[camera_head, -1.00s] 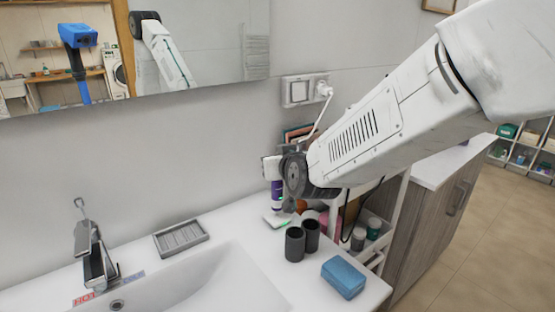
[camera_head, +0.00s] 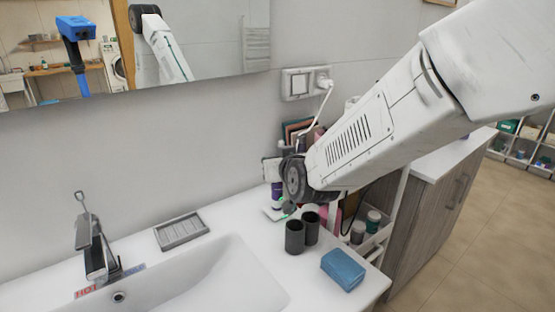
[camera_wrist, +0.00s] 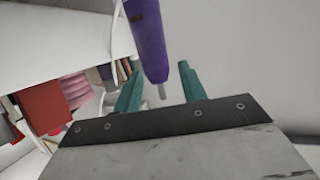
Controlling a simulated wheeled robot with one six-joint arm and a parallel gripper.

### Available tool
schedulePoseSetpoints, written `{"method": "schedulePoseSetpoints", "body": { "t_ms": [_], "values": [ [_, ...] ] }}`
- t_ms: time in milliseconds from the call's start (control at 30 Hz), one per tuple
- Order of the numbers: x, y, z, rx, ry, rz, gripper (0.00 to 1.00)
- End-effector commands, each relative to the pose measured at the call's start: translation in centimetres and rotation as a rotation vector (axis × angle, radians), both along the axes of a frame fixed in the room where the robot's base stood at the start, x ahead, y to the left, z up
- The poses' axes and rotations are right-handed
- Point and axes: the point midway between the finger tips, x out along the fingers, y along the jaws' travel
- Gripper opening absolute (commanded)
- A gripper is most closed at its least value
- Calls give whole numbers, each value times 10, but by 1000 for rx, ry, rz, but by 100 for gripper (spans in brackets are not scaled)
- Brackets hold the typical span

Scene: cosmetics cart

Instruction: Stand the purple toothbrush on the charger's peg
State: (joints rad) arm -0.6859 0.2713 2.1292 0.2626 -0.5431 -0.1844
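The purple toothbrush (camera_head: 277,188) shows upright, partly behind my wrist, over the white charger (camera_head: 271,213) at the back of the counter. The charger's peg is hidden, so I cannot tell whether the toothbrush is seated on it. In the wrist view, the purple handle (camera_wrist: 150,40) comes down from the top, and its thin metal stem points toward my gripper (camera_wrist: 160,72). The teal fingers are apart. The stem end of the handle shows between them, with a clear gap on the right and little on the left.
Two dark cups (camera_head: 295,237) and a blue sponge (camera_head: 343,270) stand in front of the charger. A grey soap dish (camera_head: 181,232) lies to the left, behind the sink (camera_head: 210,280). A cart with jars (camera_head: 373,221) stands to the right. The wall is close behind.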

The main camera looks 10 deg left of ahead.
Motion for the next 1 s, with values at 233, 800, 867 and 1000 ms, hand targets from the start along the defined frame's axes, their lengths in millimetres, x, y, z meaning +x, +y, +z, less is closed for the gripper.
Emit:
{"method": "schedulePoseSetpoints", "body": {
  "t_ms": [233, 800, 867, 1000],
  "values": [
    [0, 0, 0, -1, 1, 0, 45],
    [-57, -35, 22, 1, 1, 1, 45],
    [-60, -37, 23, 1, 1, 1, 45],
    [-63, -39, 23, -1, 1, 0, 45]
  ]
}}
